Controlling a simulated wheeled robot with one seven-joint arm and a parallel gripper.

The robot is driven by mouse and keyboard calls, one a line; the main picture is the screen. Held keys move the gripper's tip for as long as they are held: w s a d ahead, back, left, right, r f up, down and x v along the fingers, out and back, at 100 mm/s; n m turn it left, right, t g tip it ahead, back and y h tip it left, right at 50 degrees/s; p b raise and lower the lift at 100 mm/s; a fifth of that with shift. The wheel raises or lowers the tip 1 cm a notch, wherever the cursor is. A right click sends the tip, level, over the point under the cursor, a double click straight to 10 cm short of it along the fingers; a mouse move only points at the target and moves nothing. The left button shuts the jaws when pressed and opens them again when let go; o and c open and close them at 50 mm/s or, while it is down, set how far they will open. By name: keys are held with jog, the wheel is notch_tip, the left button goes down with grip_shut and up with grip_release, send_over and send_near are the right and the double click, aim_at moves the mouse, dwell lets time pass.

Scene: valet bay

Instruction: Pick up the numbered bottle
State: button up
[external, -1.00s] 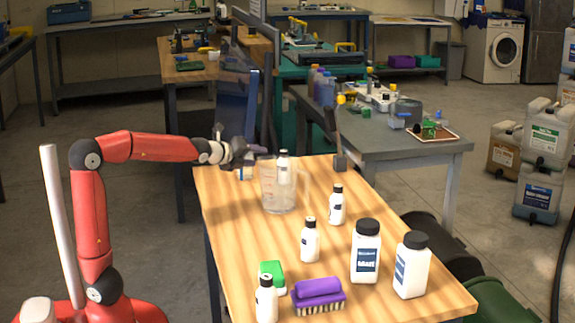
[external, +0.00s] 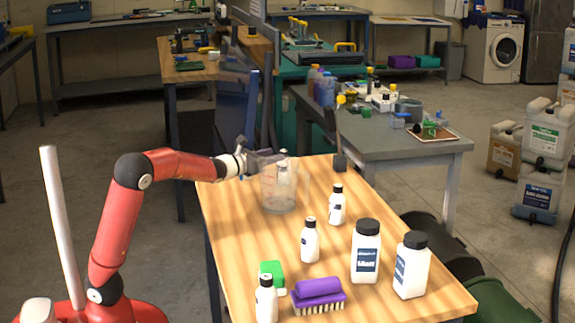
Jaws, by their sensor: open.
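Several small white bottles with dark caps stand on the wooden table: one near the middle (external: 310,243), one farther back (external: 336,207), one at the front left (external: 266,303), and one seen partly through the clear jug (external: 279,205). Two larger white bottles with dark caps and blue labels, one (external: 365,262) left of the other (external: 411,268), stand at the front right. I cannot read a number on any bottle. My gripper (external: 262,164) is open at the table's far left, beside the jug's upper left rim. The jug partly overlaps its tips; I cannot tell whether they touch.
A green block (external: 272,272) and a purple brush (external: 318,295) lie near the front bottles. A dark upright tool (external: 339,150) stands at the table's far edge. The wooden table's (external: 240,238) left middle is clear. A grey table (external: 440,147) stands behind to the right.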

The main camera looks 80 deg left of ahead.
aim_at(284, 151)
jog(key=p+x, duration=0.1)
jog(key=x, duration=0.3)
jog(key=shift+r+p, duration=0.1)
jog(key=shift+p, duration=0.2)
jog(key=shift+w+a, duration=0.2)
jog(key=shift+w, duration=0.45)
grip_shut()
